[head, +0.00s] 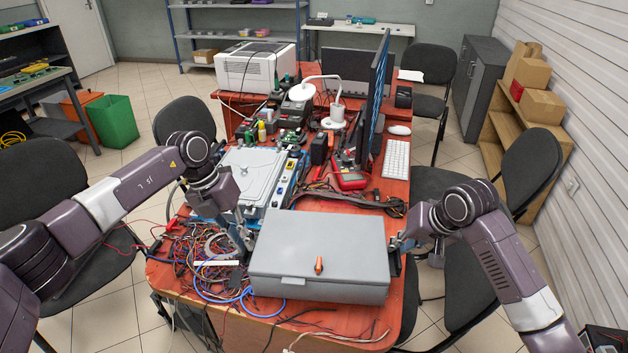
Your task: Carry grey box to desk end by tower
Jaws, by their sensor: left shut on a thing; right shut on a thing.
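The grey box (318,252) is a wide closed case with an orange handle on its lid, at the near end of the red-brown desk (172,275). My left gripper (246,238) is shut on its left side, near the back corner. My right gripper (396,252) is shut on its right side. The box looks level; I cannot tell if it touches the desk or hangs just above it. Its underside and the desk beneath it are hidden. I cannot make out a tower for certain.
Tangled cables (205,262) lie left of the box, with loose wires in front. A light grey case (252,178), a red multimeter (350,181), a monitor (376,95) and a keyboard (396,159) crowd the desk behind. Black chairs (532,172) stand on both sides.

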